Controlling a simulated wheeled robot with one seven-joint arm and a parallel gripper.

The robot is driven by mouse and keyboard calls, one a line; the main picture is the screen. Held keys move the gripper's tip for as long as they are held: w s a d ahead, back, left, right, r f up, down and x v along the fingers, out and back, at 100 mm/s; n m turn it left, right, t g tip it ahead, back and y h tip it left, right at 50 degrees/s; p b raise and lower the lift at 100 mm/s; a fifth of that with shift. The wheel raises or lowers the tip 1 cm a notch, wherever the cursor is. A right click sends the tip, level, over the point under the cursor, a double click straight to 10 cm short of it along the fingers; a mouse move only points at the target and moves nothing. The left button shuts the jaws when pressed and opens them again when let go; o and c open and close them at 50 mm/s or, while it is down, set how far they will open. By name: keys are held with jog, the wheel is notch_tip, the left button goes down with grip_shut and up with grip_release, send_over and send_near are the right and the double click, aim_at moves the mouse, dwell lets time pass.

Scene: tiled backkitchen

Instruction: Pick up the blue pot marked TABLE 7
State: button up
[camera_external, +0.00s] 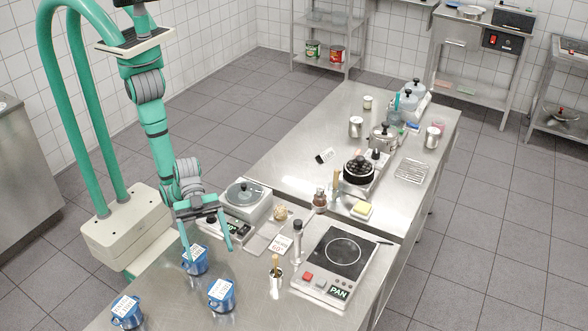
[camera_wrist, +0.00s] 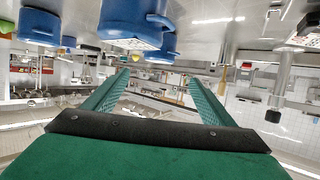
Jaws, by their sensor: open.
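Three blue pots with white labels stand on the near steel counter: one at the back (camera_external: 196,265), one at the right (camera_external: 222,299) and one at the front left (camera_external: 127,318). The lettering is too small for me to tell which reads TABLE 7. My gripper (camera_external: 209,256) is open, pointing down beside the back pot; its left finger overlaps that pot in the picture, and I cannot tell if they touch. In the wrist view, seen upside down, my open gripper (camera_wrist: 158,76) has nothing between its fingers. A large blue pot (camera_wrist: 128,20) is near, with other blue pots beyond.
Pans and canisters crowd the farther counter (camera_external: 290,150). Bare steel lies between the pots.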

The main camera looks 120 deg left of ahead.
aim_at(219, 284)
jog(key=shift+g, duration=0.3)
jog(key=x, duration=1.1)
jog(key=shift+f, duration=0.2)
jog(key=shift+a, duration=0.1)
jog(key=c, duration=1.4)
